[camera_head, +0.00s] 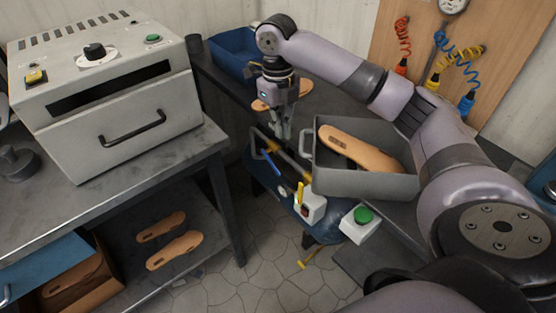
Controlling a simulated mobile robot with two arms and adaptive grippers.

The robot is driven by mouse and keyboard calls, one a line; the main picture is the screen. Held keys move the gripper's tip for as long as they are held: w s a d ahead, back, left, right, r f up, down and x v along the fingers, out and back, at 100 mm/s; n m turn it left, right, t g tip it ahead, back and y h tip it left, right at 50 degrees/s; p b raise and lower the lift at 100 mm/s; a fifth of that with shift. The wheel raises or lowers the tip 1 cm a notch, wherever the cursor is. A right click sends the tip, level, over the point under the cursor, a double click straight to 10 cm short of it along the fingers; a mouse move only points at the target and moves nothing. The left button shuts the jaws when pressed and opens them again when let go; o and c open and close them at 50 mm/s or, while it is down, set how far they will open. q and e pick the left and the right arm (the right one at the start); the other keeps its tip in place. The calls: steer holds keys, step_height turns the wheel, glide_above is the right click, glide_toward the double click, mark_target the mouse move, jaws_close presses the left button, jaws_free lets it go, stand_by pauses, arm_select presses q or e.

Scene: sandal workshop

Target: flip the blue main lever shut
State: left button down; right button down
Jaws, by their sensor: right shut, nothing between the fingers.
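The blue lever (271,160) is a slim handle at the left end of the blue tank unit (321,229), in the middle of the head view. It slants from upper left to lower right. My right gripper (281,138) points down just above and slightly right of the lever, shut and empty. Whether its fingertips touch the lever cannot be told. A yellow lever (300,192) stands upright on the same unit, near a white box with a red switch. My left gripper is not in view.
A grey bin (365,187) with a sole sits right of my gripper. A green button box (358,224) is in front. A blue bin (234,53) stands behind. An oven (104,83) fills the left bench. Coiled hoses hang at the back right.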

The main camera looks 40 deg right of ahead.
glide_above(279, 174)
steer(key=s, duration=0.2)
step_height(279, 174, down, 10)
steer(key=w+f, duration=0.2)
steer(key=f, duration=0.1)
steer(key=shift+w+f, duration=0.25)
steer(key=shift+w, duration=0.05)
steer(key=shift+s+p, duration=0.1)
steer(key=shift+p, duration=0.2)
